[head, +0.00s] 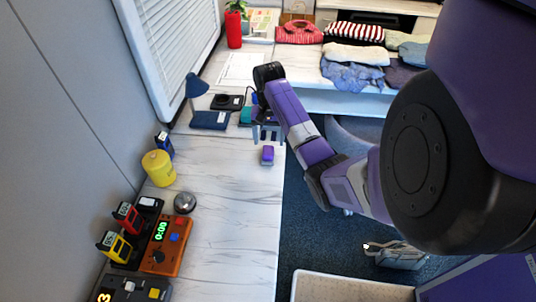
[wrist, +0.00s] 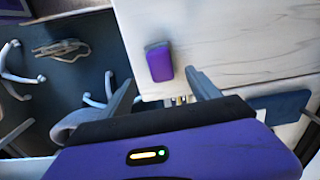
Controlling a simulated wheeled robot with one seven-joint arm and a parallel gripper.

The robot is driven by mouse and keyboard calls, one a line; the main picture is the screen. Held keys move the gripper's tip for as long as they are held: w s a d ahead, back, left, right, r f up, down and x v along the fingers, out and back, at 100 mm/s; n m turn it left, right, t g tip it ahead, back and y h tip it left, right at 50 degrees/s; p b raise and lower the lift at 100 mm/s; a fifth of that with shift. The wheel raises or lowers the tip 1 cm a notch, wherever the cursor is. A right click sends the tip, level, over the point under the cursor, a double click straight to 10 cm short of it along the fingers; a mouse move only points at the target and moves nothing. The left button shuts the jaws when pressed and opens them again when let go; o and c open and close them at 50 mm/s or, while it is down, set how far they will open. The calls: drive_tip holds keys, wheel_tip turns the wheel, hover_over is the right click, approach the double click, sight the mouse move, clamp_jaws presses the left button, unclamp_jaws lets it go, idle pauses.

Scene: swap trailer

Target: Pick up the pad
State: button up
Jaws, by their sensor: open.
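A small purple block with a grey edge, which looks like the pad (head: 267,155), lies on the white marbled counter near its right edge. In the wrist view the pad (wrist: 159,62) lies just past the gap between the fingertips, near the counter edge. My gripper (head: 268,137) is open, with its fingers pointing toward the counter just behind the pad in the head view. In the wrist view the two grey fingers of my gripper (wrist: 162,82) are spread apart with nothing between them. The pad appears apart from both fingers.
A dark blue lamp (head: 208,119) and a black device (head: 227,102) stand behind. A yellow cylinder (head: 158,168), a round metal object (head: 185,202) and an orange timer box (head: 165,245) stand at left. Folded clothes (head: 355,53) lie at the back. The counter in front of the pad is clear.

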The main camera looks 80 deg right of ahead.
wheel_tip(320, 180, down, 7)
drive_tip(key=shift+w+a+r+p, duration=0.1)
drive_tip(key=shift+a+r+p, duration=0.05)
drive_tip(key=shift+p, duration=0.25)
drive_tip(key=shift+c, duration=0.4)
drive_tip(key=c, duration=1.4)
drive_tip(key=shift+o, duration=0.2)
drive_tip(key=shift+r, duration=0.1)
wheel_tip(320, 180, up, 12)
wheel_tip(320, 180, up, 8)
drive_tip(key=p, duration=0.8)
hover_over(268, 149)
